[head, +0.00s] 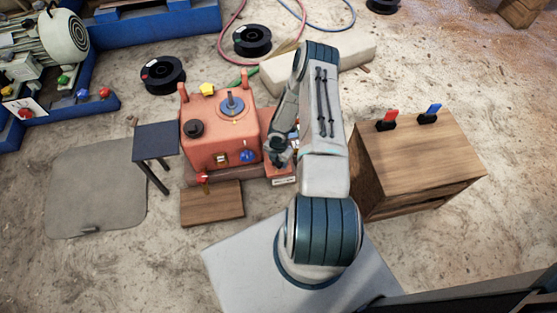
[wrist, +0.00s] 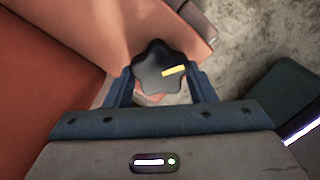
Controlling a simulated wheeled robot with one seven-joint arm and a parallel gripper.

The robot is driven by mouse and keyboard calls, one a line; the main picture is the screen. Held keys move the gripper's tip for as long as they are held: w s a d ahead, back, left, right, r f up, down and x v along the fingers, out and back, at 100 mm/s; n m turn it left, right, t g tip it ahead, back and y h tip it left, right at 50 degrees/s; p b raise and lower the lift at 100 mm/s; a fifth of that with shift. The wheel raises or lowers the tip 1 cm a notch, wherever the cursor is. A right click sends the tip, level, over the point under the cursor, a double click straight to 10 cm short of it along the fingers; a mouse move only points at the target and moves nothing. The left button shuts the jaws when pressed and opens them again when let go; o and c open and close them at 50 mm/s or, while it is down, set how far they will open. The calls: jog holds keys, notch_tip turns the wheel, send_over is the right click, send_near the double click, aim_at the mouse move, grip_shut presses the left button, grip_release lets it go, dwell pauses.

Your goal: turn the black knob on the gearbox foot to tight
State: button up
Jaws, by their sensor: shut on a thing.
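The black knob (wrist: 158,68) is a lobed star knob with a yellow mark on its top, pointing to the right in the wrist view. It sits at the orange gearbox foot (wrist: 190,32). My gripper (wrist: 160,88) has one finger on each side of the knob and is shut on it. In the head view the orange gearbox (head: 218,135) stands left of my arm, and my gripper (head: 280,158) is low at its right side. The knob itself is hidden there by my gripper and arm. No tight mark can be made out.
A wooden cabinet (head: 420,165) with a red and a blue switch on top stands right of my arm. A small dark table (head: 156,140) stands left of the gearbox. A wooden board (head: 212,203) lies in front of it. Black spools (head: 162,75) and hoses lie behind on the floor.

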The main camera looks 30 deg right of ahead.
jog(key=shift+m, duration=0.3)
jog(key=m+b, duration=0.1)
jog(key=m, duration=0.2)
jog(key=shift+w+f+m+b, duration=0.1)
jog(key=shift+w+m+b, duration=0.05)
jog(key=shift+m+b, duration=0.25)
jog(key=m+b, duration=0.1)
jog(key=m, duration=0.3)
jog(key=shift+m, duration=0.3)
jog(key=m+b, duration=0.1)
jog(key=m, duration=0.3)
jog(key=shift+w, duration=0.15)
jog(key=m+b, duration=0.1)
jog(key=m, duration=0.4)
jog(key=shift+d, duration=0.1)
jog(key=shift+m, duration=0.3)
jog(key=o, duration=1)
jog(key=shift+r, duration=0.2)
